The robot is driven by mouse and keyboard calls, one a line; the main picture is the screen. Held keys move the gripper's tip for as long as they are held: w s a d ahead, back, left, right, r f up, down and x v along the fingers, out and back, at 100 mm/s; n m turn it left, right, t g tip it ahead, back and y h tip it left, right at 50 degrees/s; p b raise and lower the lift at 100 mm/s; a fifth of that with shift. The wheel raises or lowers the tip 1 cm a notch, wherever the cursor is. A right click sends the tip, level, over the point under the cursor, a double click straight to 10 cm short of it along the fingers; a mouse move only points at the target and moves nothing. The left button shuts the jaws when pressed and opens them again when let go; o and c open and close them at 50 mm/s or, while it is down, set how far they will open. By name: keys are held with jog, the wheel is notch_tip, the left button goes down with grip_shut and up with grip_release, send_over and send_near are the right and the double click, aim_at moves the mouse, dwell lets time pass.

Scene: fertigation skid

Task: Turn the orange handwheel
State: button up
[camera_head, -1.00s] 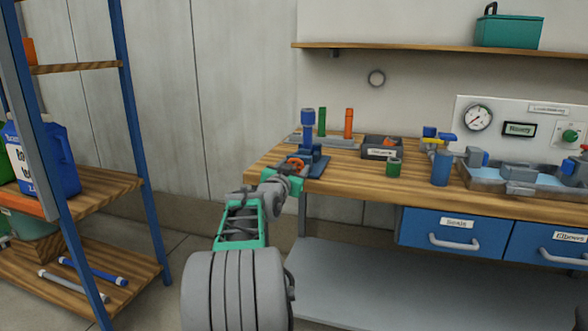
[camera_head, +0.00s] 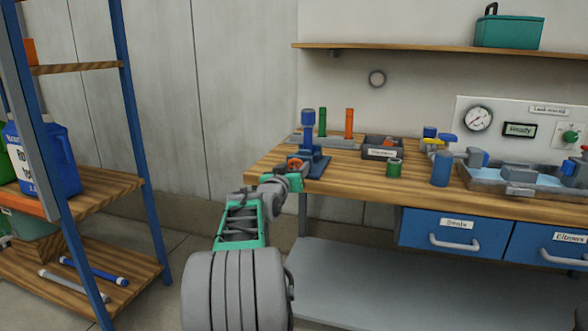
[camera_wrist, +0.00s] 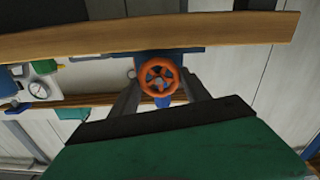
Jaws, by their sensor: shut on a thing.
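The orange handwheel (camera_wrist: 160,77) is a spoked ring on the front of a blue valve body (camera_head: 314,160) at the left end of the workbench. In the head view only a little of the handwheel (camera_head: 296,163) shows above my gripper (camera_head: 282,180). In the wrist view the wheel sits between the two dark fingers of my gripper (camera_wrist: 158,92), which are shut on its rim from both sides. The wrist view is tilted strongly, with the bench edge running across the top.
The wooden workbench (camera_head: 345,187) carries a grey bin (camera_head: 383,153), a green cup (camera_head: 394,168), a blue cylinder (camera_head: 441,169) and a metal tray (camera_head: 475,184). Blue drawers (camera_head: 453,232) hang below. A shelving rack (camera_head: 140,130) with a blue jug (camera_head: 60,160) stands left.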

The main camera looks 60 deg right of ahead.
jog(key=o, duration=1.4)
jog(key=s+a, duration=0.1)
jog(key=a, duration=0.6)
jog(key=shift+a+p, duration=0.35)
jog(key=shift+p, duration=0.05)
jog(key=shift+s, duration=0.1)
